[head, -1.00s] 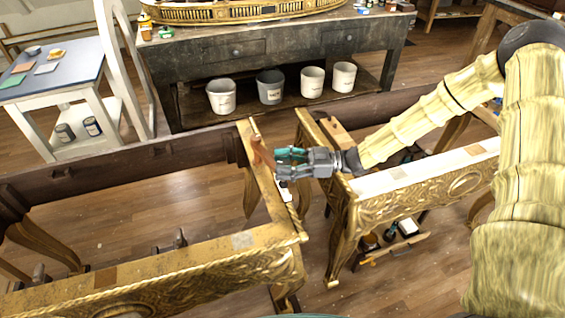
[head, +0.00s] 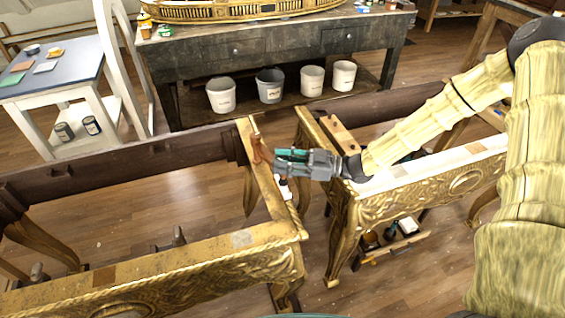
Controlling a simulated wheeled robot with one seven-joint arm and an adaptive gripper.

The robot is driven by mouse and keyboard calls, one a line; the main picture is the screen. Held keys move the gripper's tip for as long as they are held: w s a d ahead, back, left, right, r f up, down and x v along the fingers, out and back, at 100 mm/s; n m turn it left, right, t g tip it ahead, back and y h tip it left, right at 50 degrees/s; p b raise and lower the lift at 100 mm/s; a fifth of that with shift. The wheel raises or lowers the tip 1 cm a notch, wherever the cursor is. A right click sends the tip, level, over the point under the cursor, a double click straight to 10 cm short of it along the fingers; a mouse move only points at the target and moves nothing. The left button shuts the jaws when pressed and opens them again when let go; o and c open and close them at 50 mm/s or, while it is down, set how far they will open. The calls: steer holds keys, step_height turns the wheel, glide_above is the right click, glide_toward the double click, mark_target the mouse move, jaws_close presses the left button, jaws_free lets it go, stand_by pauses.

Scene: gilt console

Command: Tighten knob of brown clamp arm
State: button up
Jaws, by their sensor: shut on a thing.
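The brown clamp arm (head: 258,147) stands at the inner edge of the left gilt console frame (head: 225,247), near its far right corner. My gripper (head: 276,160) reaches in from the right, over the gap between the two gilt frames. Its jaws are shut at the near side of the clamp arm. The knob is hidden by the jaws, so its shape and how far it is turned cannot be seen. A small white piece (head: 285,190) shows just below the jaws on the frame's rail.
The right gilt frame (head: 405,200) lies under my forearm. A dark workbench (head: 280,45) with several buckets on its lower shelf stands behind. A white chair and table (head: 45,75) are at the left. A low tray of tools (head: 395,240) sits on the floor at the right.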

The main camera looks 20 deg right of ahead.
steer(key=shift+w+r+m+t+h+b, duration=0.1)
steer(key=shift+m+t+h+b, duration=0.6)
steer(key=shift+m+t+h, duration=0.65)
steer(key=shift+t+y, duration=0.25)
steer(key=shift+t, duration=0.1)
steer(key=o, duration=1.1)
steer(key=shift+c, duration=0.2)
steer(key=shift+d, duration=0.15)
steer(key=v, duration=1.2)
